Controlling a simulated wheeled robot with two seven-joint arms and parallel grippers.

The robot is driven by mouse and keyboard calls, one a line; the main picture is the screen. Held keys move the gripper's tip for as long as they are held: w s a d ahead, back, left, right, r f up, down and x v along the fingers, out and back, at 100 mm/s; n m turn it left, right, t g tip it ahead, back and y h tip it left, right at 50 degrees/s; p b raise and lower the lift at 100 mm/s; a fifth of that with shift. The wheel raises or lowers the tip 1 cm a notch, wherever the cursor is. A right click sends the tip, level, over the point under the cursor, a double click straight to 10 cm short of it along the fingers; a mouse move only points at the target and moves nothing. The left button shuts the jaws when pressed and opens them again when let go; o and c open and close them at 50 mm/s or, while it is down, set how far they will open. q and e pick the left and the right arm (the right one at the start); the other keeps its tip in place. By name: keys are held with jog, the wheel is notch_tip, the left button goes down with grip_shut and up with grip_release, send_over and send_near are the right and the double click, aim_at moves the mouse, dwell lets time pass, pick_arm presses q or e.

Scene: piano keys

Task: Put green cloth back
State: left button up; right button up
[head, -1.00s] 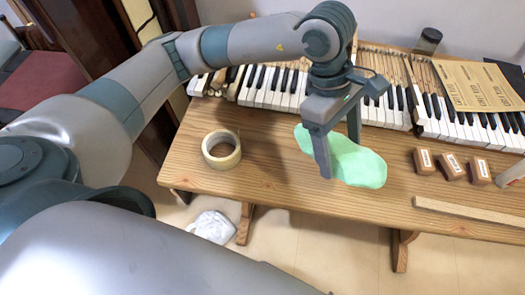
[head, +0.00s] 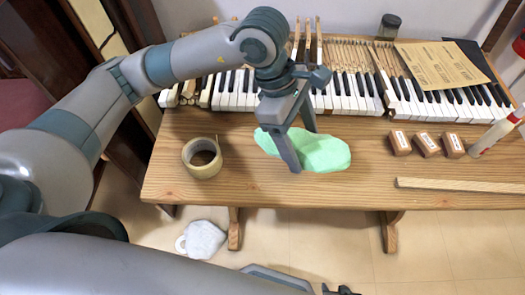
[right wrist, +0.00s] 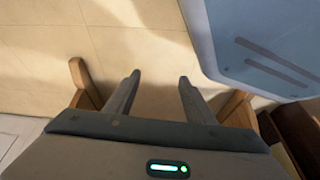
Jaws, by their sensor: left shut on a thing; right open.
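The green cloth (head: 325,152) is a flat, pale green, rounded piece over the middle of the wooden table, in front of the piano keys. My left gripper (head: 302,147) points down at its left half and is shut on it, with one finger on the near side. I cannot tell whether the cloth touches the table top. My right gripper is open and empty in the right wrist view (right wrist: 159,79), with pale floor tiles below it. A small dark part of it may show at the bottom edge of the head view.
On the table (head: 260,190) are a tape roll (head: 202,170), several small brown blocks (head: 426,144), a wooden strip (head: 460,187) and a red-white tube (head: 495,132). Piano keys (head: 345,90) and brown paper (head: 440,64) lie behind. A white item (head: 203,239) lies on the floor.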

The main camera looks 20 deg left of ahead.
pick_arm(q)
jog(key=p, duration=0.2)
send_over(268, 164)
jog(key=a, duration=0.2)
jog(key=f, duration=0.5)
jog(key=shift+w+d, duration=0.1)
jog(key=shift+d, duration=0.1)
pick_arm(e)
jog(key=shift+w+a+r+t, duration=0.7)
jog(key=shift+w+a+r, duration=0.1)
jog(key=shift+w+a, duration=0.15)
pick_arm(q)
jog(key=shift+f, duration=0.65)
notch_tip(268, 164, down, 3)
jog(key=shift+r+p, duration=0.2)
jog(key=shift+p, duration=0.2)
jog(key=shift+f, duration=0.1)
pick_arm(e)
jog(key=shift+w+a+r+t+y, duration=0.3)
jog(key=shift+a+r+t, duration=0.1)
jog(key=shift+a+r, duration=0.15)
pick_arm(q)
jog(key=shift+f, duration=0.1)
pick_arm(e)
jog(key=shift+f, duration=0.2)
